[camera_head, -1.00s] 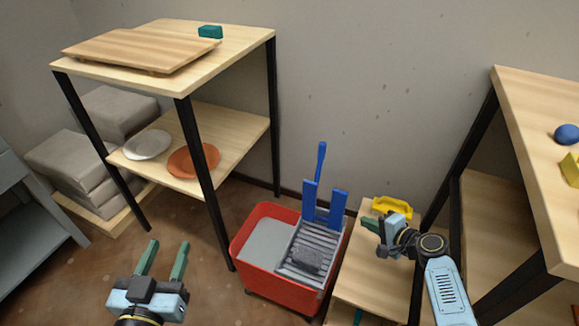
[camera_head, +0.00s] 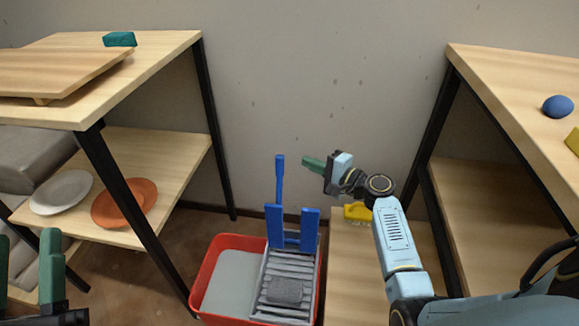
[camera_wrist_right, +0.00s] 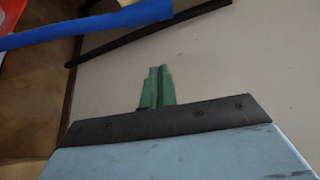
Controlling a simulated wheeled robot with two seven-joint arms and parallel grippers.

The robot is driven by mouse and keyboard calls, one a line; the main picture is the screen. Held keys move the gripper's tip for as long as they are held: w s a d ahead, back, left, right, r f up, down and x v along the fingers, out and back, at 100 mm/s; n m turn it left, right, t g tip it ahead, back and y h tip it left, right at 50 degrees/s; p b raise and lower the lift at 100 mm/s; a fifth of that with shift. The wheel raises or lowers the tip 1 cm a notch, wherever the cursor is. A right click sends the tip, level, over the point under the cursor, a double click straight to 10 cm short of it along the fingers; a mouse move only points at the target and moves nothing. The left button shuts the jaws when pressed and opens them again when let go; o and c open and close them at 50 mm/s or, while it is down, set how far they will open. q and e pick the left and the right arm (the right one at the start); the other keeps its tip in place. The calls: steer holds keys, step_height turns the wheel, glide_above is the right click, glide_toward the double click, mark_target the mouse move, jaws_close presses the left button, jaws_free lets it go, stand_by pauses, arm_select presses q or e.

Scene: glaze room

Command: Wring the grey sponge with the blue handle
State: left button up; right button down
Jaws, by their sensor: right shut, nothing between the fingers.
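The grey sponge (camera_head: 285,290) lies on the slatted grey wringer rack (camera_head: 268,310) at the right part of the red bucket (camera_head: 211,262). The blue handle (camera_head: 279,180) stands upright at the back of the wringer, between blue uprights. It also crosses the upper left of the right wrist view (camera_wrist_right: 90,28). My right gripper (camera_head: 306,163) is shut and empty, right of the handle's top and apart from it. Its green fingers are together in the right wrist view (camera_wrist_right: 157,85). My left gripper (camera_head: 28,268) is at the lower left edge, its two green fingers apart.
A wooden shelf unit (camera_head: 170,52) stands at left, with a white plate (camera_head: 60,192) and an orange plate (camera_head: 124,203) on its lower shelf. A wooden table (camera_head: 510,85) stands at right. A yellow item (camera_head: 357,212) lies on the low wooden stand (camera_head: 350,270).

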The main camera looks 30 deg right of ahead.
arm_select(q)
steer(key=shift+s+a+r+t+h+b, duration=0.2)
steer(key=shift+s+r+t+b, duration=0.2)
steer(key=shift+s+t, duration=0.25)
steer(key=shift+s+a+r+t+h+b, duration=0.1)
steer(key=shift+s+r+t+h+b, duration=0.1)
steer(key=shift+s+r+t+b, duration=0.45)
arm_select(e)
steer(key=shift+w+a, duration=0.4)
steer(key=shift+a, duration=0.45)
steer(key=shift+w+a, duration=0.4)
steer(key=shift+a, duration=0.45)
steer(key=shift+w+a, duration=0.4)
steer(key=shift+a, duration=0.45)
arm_select(q)
steer(key=shift+w+f+p, duration=0.25)
steer(key=shift+p, duration=0.05)
